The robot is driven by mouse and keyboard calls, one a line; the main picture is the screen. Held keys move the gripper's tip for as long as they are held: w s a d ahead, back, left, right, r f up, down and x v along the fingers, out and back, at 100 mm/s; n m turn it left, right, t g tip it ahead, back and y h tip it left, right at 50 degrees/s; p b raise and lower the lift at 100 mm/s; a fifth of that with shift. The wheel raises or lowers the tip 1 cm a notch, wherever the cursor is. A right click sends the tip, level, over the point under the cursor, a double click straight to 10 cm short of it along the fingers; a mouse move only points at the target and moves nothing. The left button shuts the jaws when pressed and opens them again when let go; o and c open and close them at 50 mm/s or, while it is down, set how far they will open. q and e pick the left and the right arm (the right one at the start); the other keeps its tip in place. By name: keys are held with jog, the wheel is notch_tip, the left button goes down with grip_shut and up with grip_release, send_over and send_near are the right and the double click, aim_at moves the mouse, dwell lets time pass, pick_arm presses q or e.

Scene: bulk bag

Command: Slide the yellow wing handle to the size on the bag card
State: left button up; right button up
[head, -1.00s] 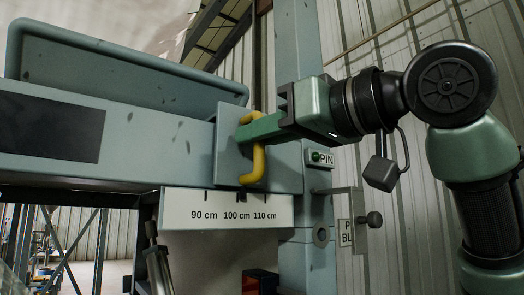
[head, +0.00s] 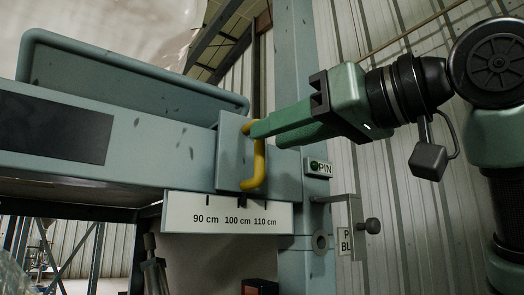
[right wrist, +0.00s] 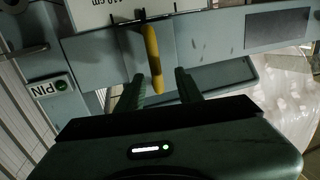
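The yellow wing handle (head: 258,165) stands on a grey-green sliding plate (head: 230,150) on the beam; it also shows in the right wrist view (right wrist: 154,58). Below is a white scale (head: 205,212) reading 90, 100 and 110 cm. A dark pointer under the plate is near the 100 cm mark. My right gripper (head: 256,130) is at the handle's upper part. In the right wrist view its fingers (right wrist: 158,88) are apart, with the handle's end between them and visible gaps. The left gripper is out of view. I cannot make out a bag card.
A PIN label (head: 319,168) with a green lamp is on the post (head: 300,90) at right. Below it a bracket with a black knob (head: 373,226) sticks out, partly covering a sign. A dark panel (head: 55,128) is on the beam's left.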

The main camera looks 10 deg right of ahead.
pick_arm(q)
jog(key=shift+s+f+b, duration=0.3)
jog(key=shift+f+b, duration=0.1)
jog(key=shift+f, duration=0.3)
pick_arm(e)
jog(key=v, duration=0.3)
jog(key=shift+s, duration=0.1)
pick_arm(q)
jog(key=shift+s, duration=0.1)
